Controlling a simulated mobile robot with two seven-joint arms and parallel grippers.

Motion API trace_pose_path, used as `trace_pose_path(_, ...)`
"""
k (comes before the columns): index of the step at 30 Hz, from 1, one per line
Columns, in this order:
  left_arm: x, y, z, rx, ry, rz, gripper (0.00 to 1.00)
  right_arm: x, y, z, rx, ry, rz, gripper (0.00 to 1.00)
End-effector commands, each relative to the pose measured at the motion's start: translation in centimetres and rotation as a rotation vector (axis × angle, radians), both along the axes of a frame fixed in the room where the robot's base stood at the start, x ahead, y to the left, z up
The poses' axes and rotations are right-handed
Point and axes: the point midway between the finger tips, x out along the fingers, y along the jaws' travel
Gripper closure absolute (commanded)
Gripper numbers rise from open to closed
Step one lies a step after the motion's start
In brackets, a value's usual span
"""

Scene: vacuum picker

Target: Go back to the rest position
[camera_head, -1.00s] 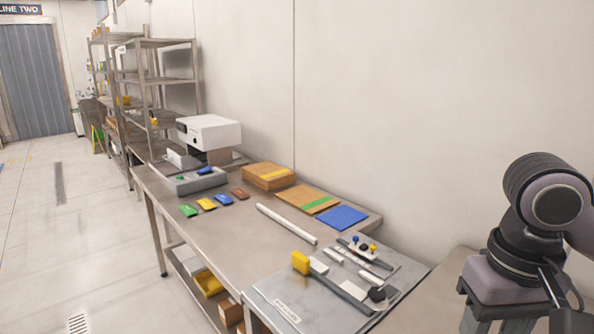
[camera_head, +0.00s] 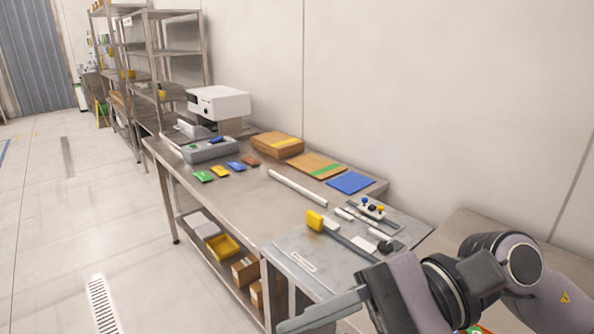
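One of my arms comes in from the lower right, which I take to be my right arm. Its wrist lies low in front of the bench, and a long grey end, my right gripper (camera_head: 318,313), points left at the bottom edge. The fingers are seen from the side and partly cut off, so their opening does not show. I see nothing held in it. My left arm and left gripper are not in view.
The steel bench (camera_head: 265,213) carries a white machine (camera_head: 219,103), a grey tray (camera_head: 208,151), small coloured packets, cardboard pieces (camera_head: 277,145), a blue sheet (camera_head: 350,183) and a white rod (camera_head: 297,188). A grey plate (camera_head: 300,245) holds a yellow-ended tool (camera_head: 315,220).

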Motion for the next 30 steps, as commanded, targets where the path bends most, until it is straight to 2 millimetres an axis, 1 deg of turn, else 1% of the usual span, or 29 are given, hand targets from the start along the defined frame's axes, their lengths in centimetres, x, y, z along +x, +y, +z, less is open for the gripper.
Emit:
trace_pose_path(1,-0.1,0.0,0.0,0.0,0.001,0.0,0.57,-0.1,0.6,1.4,0.096,0.118,-0.035,0.56)
trace_pose_path(3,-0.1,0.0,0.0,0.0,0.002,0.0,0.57,0.3,1.0,3.5,0.225,0.293,-0.088,0.56)
trace_pose_path(5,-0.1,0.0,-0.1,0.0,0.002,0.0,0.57,1.0,1.0,5.1,0.334,0.45,-0.132,0.56)
trace_pose_path(7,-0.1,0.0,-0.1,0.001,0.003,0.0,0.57,2.3,0.4,6.8,0.458,0.639,-0.181,0.56)
trace_pose_path(9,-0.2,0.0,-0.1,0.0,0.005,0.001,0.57,3.9,-0.6,7.9,0.579,0.833,-0.229,0.56)
trace_pose_path(11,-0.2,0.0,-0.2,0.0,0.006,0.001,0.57,5.5,-1.7,8.4,0.681,1.003,-0.267,0.56)
trace_pose_path(12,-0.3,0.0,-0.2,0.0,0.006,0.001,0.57,6.6,-2.6,8.4,0.75,1.118,-0.292,0.56)
trace_pose_path(14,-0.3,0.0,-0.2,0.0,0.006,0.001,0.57,8.4,-4.2,8.1,0.851,1.29,-0.329,0.56)
trace_pose_path(15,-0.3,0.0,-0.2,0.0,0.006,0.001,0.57,9.5,-5.2,7.7,0.921,1.406,-0.352,0.56)
trace_pose_path(17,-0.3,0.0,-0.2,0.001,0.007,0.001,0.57,11.2,-7.0,6.4,1.024,1.58,-0.389,0.56)
trace_pose_path(18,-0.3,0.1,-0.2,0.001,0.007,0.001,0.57,12.2,-8.2,5.4,1.094,1.695,-0.41,0.56)
trace_pose_path(20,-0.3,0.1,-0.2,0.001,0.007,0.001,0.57,13.4,-10.0,3.3,1.202,1.867,-0.445,0.56)
trace_pose_path(21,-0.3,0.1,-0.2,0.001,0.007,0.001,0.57,14.1,-11.1,1.7,1.274,1.979,-0.468,0.56)
trace_pose_path(23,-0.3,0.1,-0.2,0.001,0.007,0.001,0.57,14.8,-12.8,-1.0,1.388,2.146,-0.502,0.56)
trace_pose_path(24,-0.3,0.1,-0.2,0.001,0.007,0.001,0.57,15.0,-13.9,-3.0,1.466,2.252,-0.527,0.56)
trace_pose_path(26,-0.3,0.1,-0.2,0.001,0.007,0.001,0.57,15.0,-15.5,-6.3,1.59,2.41,-0.565,0.56)
trace_pose_path(27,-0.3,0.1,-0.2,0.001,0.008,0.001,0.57,14.6,-16.4,-8.5,1.674,2.511,-0.59,0.56)
trace_pose_path(28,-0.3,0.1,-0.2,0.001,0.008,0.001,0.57,14.2,-17.1,-10.2,-1.706,-2.529,0.598,0.56)
trace_pose_path(29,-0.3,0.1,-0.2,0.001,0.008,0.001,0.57,13.7,-17.7,-12.0,-1.664,-2.438,0.582,0.56)
trace_pose_path(30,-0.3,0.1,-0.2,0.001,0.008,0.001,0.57,12.8,-18.4,-14.3,-1.61,-2.316,0.559,0.56)
